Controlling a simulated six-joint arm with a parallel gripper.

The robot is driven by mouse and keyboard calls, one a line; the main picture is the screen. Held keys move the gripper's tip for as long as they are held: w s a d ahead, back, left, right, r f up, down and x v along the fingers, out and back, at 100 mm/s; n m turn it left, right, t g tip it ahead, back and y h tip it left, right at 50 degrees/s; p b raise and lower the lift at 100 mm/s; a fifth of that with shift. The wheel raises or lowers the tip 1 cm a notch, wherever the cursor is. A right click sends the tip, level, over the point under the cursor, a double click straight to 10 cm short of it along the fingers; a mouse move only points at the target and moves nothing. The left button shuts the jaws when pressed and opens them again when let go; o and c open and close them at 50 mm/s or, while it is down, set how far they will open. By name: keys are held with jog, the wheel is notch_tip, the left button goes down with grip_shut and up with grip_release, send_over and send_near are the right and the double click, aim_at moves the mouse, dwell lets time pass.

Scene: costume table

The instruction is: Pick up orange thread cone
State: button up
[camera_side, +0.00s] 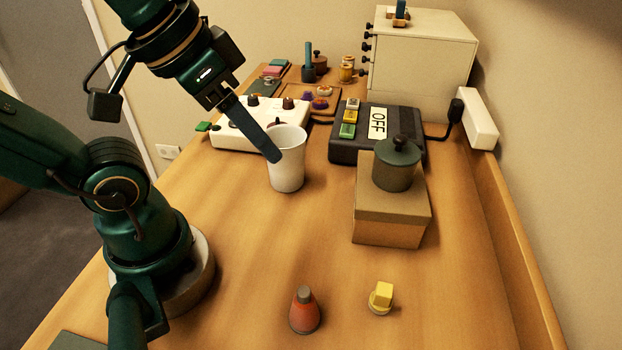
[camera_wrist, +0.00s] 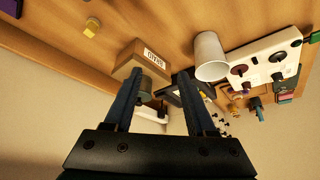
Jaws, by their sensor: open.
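The orange thread cone (camera_side: 304,314) stands upright on the table at the front in the side view, with a grey top. I cannot make it out in the wrist view. My gripper (camera_side: 272,156) is high and far behind the cone, pointing down and right, and its finger overlaps the white cup in the side view. The wrist view shows my gripper (camera_wrist: 162,82) with its two fingers apart and nothing between them that it holds. I cannot tell whether the finger touches the cup.
A white cup (camera_side: 287,174) stands mid-table. A cardboard box (camera_side: 388,229) bears a dark lidded pot (camera_side: 395,170). A small yellow object (camera_side: 381,297) is right of the cone. A black switch box (camera_side: 348,151) and white control panel (camera_side: 228,138) stand behind.

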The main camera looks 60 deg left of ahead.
jog(key=w+a+r+t+y, duration=0.1)
jog(key=w+a+r+t, duration=0.15)
jog(key=w, duration=0.25)
jog(key=w+a+r+m+t+y, duration=0.1)
jog(key=w+r+t, duration=0.1)
jog(key=w+r, duration=0.15)
jog(key=w+a+r+t+y, duration=0.1)
jog(key=w+a+r+t, duration=0.15)
jog(key=w, duration=0.25)
jog(key=w+d+r+m+t+h, duration=0.3)
jog(key=w+d+m+h, duration=0.3)
jog(key=d+m+h, duration=0.3)
jog(key=m+g+h, duration=0.7)
jog(key=m+g, duration=0.4)
jog(key=g, duration=0.9)
send_over(306, 303)
jog(key=a, duration=0.3)
notch_tip(306, 303, down, 11)
jog(key=f, duration=1.5)
jog(key=shift+w+d, duration=0.15)
jog(key=shift+w, duration=0.2)
jog(key=shift+d+f, duration=0.15)
jog(key=shift+f, duration=0.1)
jog(key=shift+t, duration=0.4)
jog(key=shift+x, duration=2.45)
